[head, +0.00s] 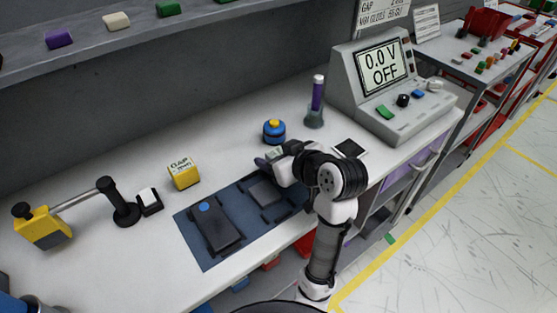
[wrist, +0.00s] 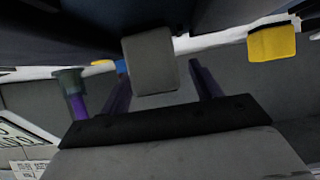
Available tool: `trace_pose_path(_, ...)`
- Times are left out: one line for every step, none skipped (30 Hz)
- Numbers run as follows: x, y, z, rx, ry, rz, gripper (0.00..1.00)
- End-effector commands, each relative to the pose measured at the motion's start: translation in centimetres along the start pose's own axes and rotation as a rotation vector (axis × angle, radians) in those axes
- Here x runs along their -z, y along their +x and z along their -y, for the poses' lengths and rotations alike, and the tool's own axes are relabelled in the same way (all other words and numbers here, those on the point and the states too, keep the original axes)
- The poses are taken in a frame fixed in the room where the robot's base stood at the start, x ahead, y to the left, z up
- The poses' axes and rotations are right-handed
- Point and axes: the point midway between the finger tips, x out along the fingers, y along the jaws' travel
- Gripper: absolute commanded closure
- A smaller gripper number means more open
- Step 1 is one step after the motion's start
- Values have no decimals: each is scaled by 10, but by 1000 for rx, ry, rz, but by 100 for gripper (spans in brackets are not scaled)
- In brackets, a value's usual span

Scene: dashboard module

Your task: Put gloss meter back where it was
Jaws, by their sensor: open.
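A small grey block, which looks like the gloss meter (head: 275,154), shows beside my gripper (head: 266,164) at the back edge of the blue mat (head: 190,226) in the head view. In the wrist view the grey block (wrist: 150,62) stands between the two purple fingers of my gripper (wrist: 162,75). The fingers are apart, with gaps beside the block. Whether either touches it is unclear. My wrist hides part of the block and mat. A dark module with a blue button (head: 213,225) lies on the mat's left half, and a grey-topped dark part (head: 264,192) lies on its right.
A yellow GAP box (head: 183,173) and a blue-yellow knob (head: 274,132) stand behind the mat. A purple-topped vial (head: 316,104) and grey console reading 0.0 V OFF (head: 392,88) are to the right. A black pad (head: 350,147) lies before the console. Left stands a yellow-ended tool (head: 45,226).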

Motion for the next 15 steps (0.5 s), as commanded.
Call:
trace_pose_path(1,6,0,2,0,1,36)
trace_pose_path(1,9,0,1,0,0,36)
trace_pose_path(0,12,0,1,-1,1,36)
trace_pose_path(0,13,0,0,-1,1,36)
trace_pose_path(0,14,0,-1,-1,0,36)
trace_pose_path(0,15,0,-2,-1,0,36)
trace_pose_path(0,15,-1,-2,-2,0,36)
trace_pose_path(0,15,-1,-2,-2,-1,36)
trace_pose_path(0,15,-1,-2,-2,-1,36)
trace_pose_path(0,15,0,-2,-2,-1,36)
trace_pose_path(0,15,0,-2,-2,-1,36)
trace_pose_path(0,14,0,-2,-2,-1,42)
trace_pose_path(0,14,0,-2,-2,-1,45)
trace_pose_path(0,14,0,-2,-2,-1,49)
trace_pose_path(0,14,0,-2,-2,-1,55)
